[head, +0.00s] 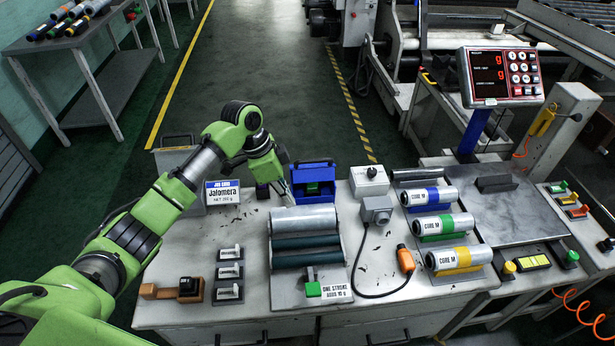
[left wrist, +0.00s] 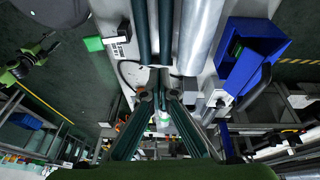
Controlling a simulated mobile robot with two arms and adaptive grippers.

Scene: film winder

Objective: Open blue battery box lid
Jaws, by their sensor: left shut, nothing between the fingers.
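The blue battery box (head: 314,186) stands at the back of the worktable, right of the white Jalomera box. A green part shows in it, and a dark blue bar runs along its upper back edge. In the left wrist view the blue box (left wrist: 262,48) is at the upper right, with the green part visible on its near side. I cannot tell how far its lid is raised. My left gripper (head: 287,190) is shut and empty, just left of the blue box and above the back of the rollers.
The roller stand (head: 305,220) lies in front of the left gripper. The Jalomera box (head: 222,193) is to its left. A grey box with a knob (head: 369,182) stands right of the blue box. Labelled cores (head: 447,225) and a scale display (head: 500,77) are farther right.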

